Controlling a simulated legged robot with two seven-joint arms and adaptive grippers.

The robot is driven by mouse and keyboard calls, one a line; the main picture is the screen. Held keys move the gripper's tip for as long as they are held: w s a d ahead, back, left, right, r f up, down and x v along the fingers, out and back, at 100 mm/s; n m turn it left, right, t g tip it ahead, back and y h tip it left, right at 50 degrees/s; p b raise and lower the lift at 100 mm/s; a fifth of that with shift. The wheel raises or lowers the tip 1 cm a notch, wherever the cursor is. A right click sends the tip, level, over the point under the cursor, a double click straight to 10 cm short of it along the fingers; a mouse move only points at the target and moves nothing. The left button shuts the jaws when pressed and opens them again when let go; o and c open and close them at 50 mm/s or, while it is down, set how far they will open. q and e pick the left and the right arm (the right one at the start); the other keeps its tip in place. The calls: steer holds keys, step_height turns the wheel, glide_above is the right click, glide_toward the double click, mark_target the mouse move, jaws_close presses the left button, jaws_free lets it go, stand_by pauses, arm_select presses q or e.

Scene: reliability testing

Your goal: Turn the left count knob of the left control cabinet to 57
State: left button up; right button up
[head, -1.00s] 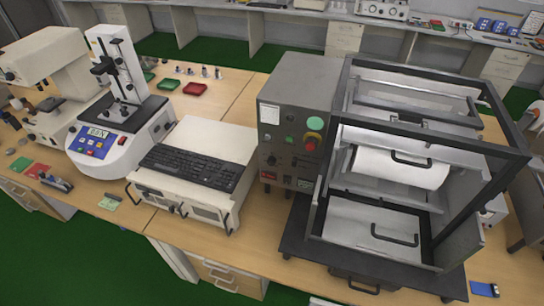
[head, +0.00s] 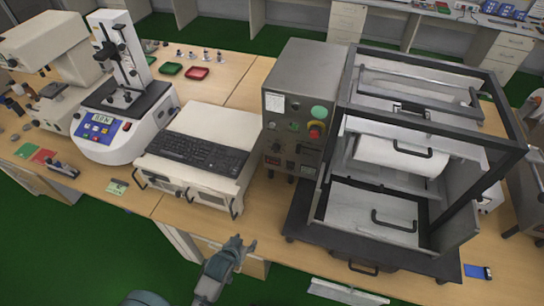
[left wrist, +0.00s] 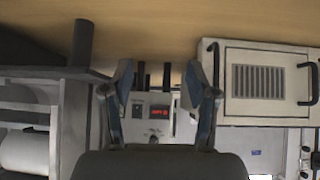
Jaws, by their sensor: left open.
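The grey control cabinet (head: 297,85) stands on the bench, left of a black-framed test machine. Its front carries a green button (head: 319,112), a red button (head: 315,131) and small dark knobs low down. The count knobs are too small to tell apart or read. In the left wrist view a red-lit display (left wrist: 159,113) shows on the cabinet front, between the fingers; its digits are unclear. My left gripper (head: 243,246) is open and empty, in front of and below the cabinet, apart from it. Its two fingers also show in the left wrist view (left wrist: 160,100). My right gripper is not seen.
A white box with a black keyboard (head: 198,152) sits left of the cabinet, its handles facing front. The black-framed test machine (head: 415,125) stands close on the right. A narrow strip of bare bench (head: 262,205) lies before the cabinet.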

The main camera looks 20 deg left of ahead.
mark_target(275, 151)
arm_select(q)
steer(key=w+d+r+n+t, duration=0.1)
steer(key=w+r+n+t, duration=0.1)
steer(key=w+r+t, duration=1)
steer(key=w+r+g, duration=0.1)
steer(key=w, duration=0.4)
steer(key=w+r+g, duration=0.1)
steer(key=w, duration=0.5)
steer(key=w+d+r+p, duration=0.1)
steer(key=w, duration=0.4)
steer(key=shift+w+r+g+h, duration=0.2)
steer(key=shift+r+g+h, duration=0.2)
steer(key=shift+w+d, duration=0.25)
steer(key=shift+w, duration=0.45)
steer(key=shift+a, duration=0.2)
steer(key=shift+c, duration=1)
steer(key=shift+a, duration=0.1)
steer(key=c, duration=0.8)
jaws_close()
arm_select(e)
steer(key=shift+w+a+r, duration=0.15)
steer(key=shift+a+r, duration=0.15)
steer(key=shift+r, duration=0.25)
